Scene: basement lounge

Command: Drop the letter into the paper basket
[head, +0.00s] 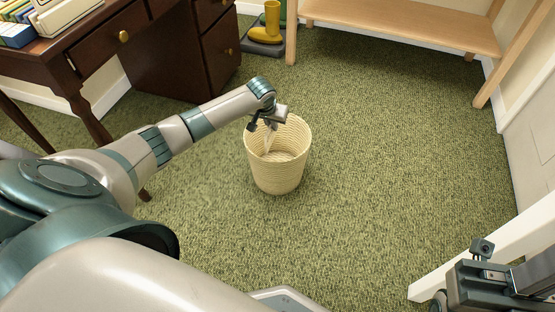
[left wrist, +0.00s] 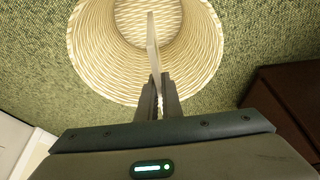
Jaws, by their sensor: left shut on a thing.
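The paper basket (head: 278,180) is a round, cream woven bin standing on the green carpet in the middle of the head view. My left gripper (head: 267,124) is at its far rim, over the opening. It is shut on the letter (head: 267,143), a thin pale sheet that hangs down into the mouth of the basket. In the left wrist view the fingers (left wrist: 159,92) pinch the letter (left wrist: 152,40), seen nearly edge-on against the basket (left wrist: 92,45). My right gripper (head: 482,262) is at the lower right; its fingertips are not clear.
A dark wooden desk (head: 130,32) with a letter rack stands at the upper left. A pale wooden bench (head: 400,22) is at the back, near a yellow boot (head: 272,18). The carpet (head: 390,150) right of the basket is clear.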

